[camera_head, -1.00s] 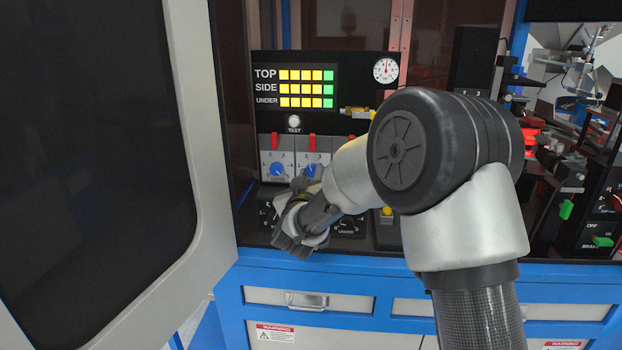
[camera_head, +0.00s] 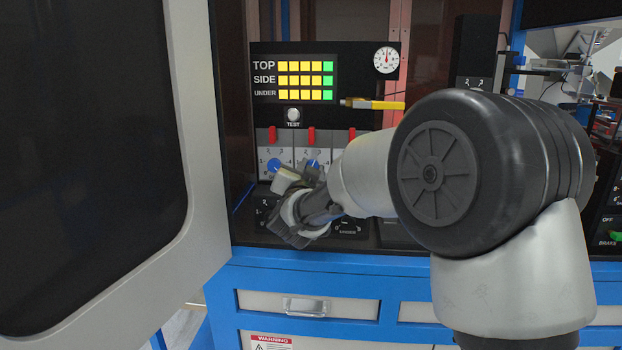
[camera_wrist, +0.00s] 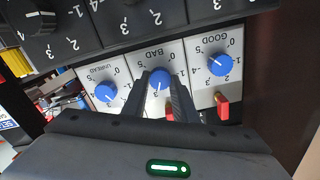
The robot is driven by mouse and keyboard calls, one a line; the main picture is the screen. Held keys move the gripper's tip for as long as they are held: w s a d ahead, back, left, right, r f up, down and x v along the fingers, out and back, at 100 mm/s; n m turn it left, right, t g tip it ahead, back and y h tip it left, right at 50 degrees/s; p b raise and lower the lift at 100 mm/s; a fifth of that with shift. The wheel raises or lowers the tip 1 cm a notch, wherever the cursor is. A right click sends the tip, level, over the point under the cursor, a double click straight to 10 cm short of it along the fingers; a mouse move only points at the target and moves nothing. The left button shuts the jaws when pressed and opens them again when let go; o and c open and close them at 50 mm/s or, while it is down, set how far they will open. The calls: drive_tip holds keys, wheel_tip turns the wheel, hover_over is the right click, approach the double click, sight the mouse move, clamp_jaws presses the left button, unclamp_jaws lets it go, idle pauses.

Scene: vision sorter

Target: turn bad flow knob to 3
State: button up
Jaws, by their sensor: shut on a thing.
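The bad flow knob (camera_wrist: 159,80) is blue with a white pointer line, on a white dial plate marked BAD, in the middle of three dials in the wrist view. My gripper (camera_wrist: 158,92) has one dark finger on each side of this knob and is shut on it. The pointer line runs toward the gripper, and the fingers hide part of the scale, so I cannot read its number. In the head view the bad flow knob (camera_head: 313,165) is partly seen just above my gripper (camera_head: 307,176).
The good knob (camera_wrist: 221,64) and unread knob (camera_wrist: 106,92) sit on either side. Red switches (camera_wrist: 222,106) stand close by the dials. Black dials (camera_wrist: 127,24) lie beyond. The open cabinet door (camera_head: 190,150) is at left. The TEST button (camera_head: 293,115) is above.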

drive_tip(key=shift+m, duration=0.4)
drive_tip(key=o, duration=1)
drive_tip(key=shift+o, duration=0.2)
drive_tip(key=shift+s, duration=0.15)
drive_tip(key=s+p, duration=0.1)
drive_tip(key=s, duration=1.6)
drive_tip(key=shift+a, duration=0.3)
drive_tip(key=shift+s, duration=0.1)
